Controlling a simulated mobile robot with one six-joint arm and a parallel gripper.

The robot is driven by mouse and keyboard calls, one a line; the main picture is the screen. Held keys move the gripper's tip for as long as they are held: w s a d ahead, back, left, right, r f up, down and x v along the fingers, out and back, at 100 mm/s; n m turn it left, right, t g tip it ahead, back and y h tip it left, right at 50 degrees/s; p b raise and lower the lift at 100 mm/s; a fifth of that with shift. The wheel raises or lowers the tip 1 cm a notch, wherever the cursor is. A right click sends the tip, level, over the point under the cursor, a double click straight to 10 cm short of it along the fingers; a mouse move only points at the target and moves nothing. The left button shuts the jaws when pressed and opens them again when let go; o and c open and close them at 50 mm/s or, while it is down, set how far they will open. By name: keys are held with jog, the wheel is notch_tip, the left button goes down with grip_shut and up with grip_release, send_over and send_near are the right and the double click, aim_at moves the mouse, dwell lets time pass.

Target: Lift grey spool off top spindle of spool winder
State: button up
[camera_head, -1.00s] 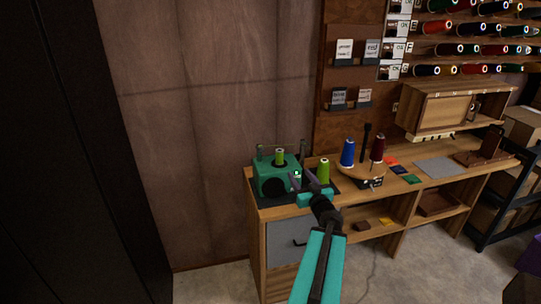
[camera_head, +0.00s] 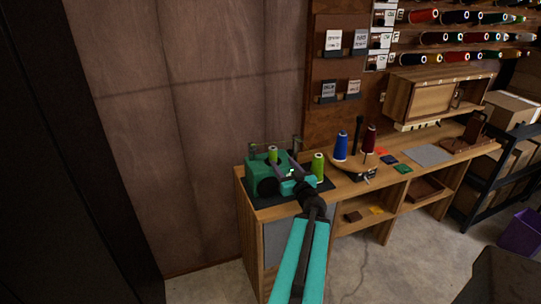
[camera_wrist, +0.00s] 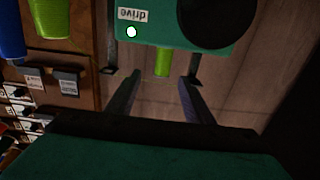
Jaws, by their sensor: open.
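The spool winder (camera_head: 263,172) is a green box with a round black part on its front, on the left end of the wooden bench. A spool (camera_head: 273,153) stands upright on its top; it looks yellow-green, not grey. It also shows upside down in the wrist view (camera_wrist: 162,62), between and just beyond the fingertips. My gripper (camera_wrist: 160,80) is open and empty, its two dark fingers pointing towards the spool. In the head view my gripper (camera_head: 284,166) reaches over the winder from the right. The spindle is hidden by the spool.
A second yellow-green spool (camera_head: 318,167) stands right of the winder, close to my gripper. Thin uprights (camera_head: 297,147) rise behind the winder.

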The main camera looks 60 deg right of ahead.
aim_at(275, 154)
jog(key=shift+w+d+f+b, duration=0.2)
jog(key=shift+w+b, duration=0.4)
jog(key=shift+b, duration=0.9)
jog(key=b+x, duration=0.1)
jog(key=b, duration=0.6)
jog(key=shift+w+d+b, duration=0.25)
jog(key=shift+w+b, duration=0.05)
jog(key=shift+b, duration=0.05)
jog(key=x, duration=0.1)
jog(key=p+x, duration=0.1)
jog(key=x, duration=0.2)
jog(key=shift+d+r+p, duration=0.1)
jog(key=shift+r+p, duration=0.15)
jog(key=shift+p, duration=0.05)
jog(key=shift+x, duration=0.85)
jog(key=shift+w, duration=0.15)
jog(key=shift+p+x, duration=1.4)
jog(key=shift+x, duration=1.1)
jog(key=shift+f, duration=0.2)
jog(key=c, duration=1.1)
jog(key=shift+r, duration=0.15)
